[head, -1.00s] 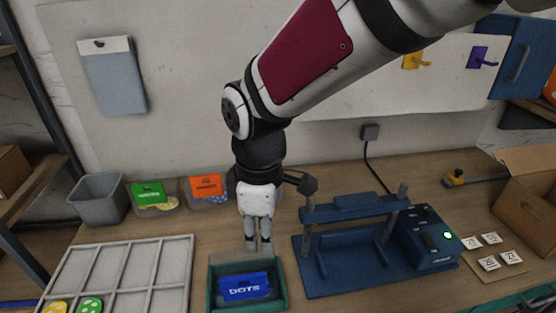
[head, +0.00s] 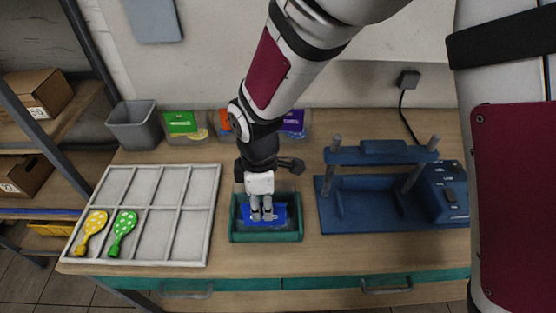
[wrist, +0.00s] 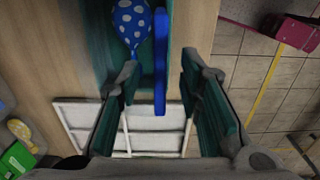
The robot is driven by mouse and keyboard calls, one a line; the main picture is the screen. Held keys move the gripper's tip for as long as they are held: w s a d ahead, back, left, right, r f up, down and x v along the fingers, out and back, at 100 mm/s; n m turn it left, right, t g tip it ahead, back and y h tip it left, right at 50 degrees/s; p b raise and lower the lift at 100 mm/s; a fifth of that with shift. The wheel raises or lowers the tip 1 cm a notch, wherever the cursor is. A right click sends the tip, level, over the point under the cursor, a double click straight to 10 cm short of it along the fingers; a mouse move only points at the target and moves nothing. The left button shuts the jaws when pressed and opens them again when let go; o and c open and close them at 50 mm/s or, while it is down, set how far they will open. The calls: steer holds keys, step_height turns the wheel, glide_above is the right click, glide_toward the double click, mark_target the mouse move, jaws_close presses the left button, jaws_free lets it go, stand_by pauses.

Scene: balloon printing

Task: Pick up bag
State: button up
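The blue bag (head: 279,212) sits in the green tray (head: 265,237) on the table. In the head view my gripper (head: 262,213) points down into the tray, and its fingers cover part of the bag. In the wrist view my gripper (wrist: 158,75) is open, with its fingers wide apart. The bag shows there as a thin blue slab (wrist: 161,55) seen edge-on between the fingers, with a gap on each side. A blue balloon with white dots (wrist: 130,22) lies beside it in the tray.
Left of the tray is a white divided rack (head: 187,225) with a yellow balloon (head: 91,230) and a green balloon (head: 124,228). A blue press (head: 372,195) stands close on the right. A grey bin (head: 133,128) and packets in small bins line the back.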

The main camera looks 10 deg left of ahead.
mark_target(265, 224)
steer(key=shift+f+p, duration=0.6)
steer(key=shift+f, duration=1.85)
steer(key=shift+d, duration=0.1)
jaws_close()
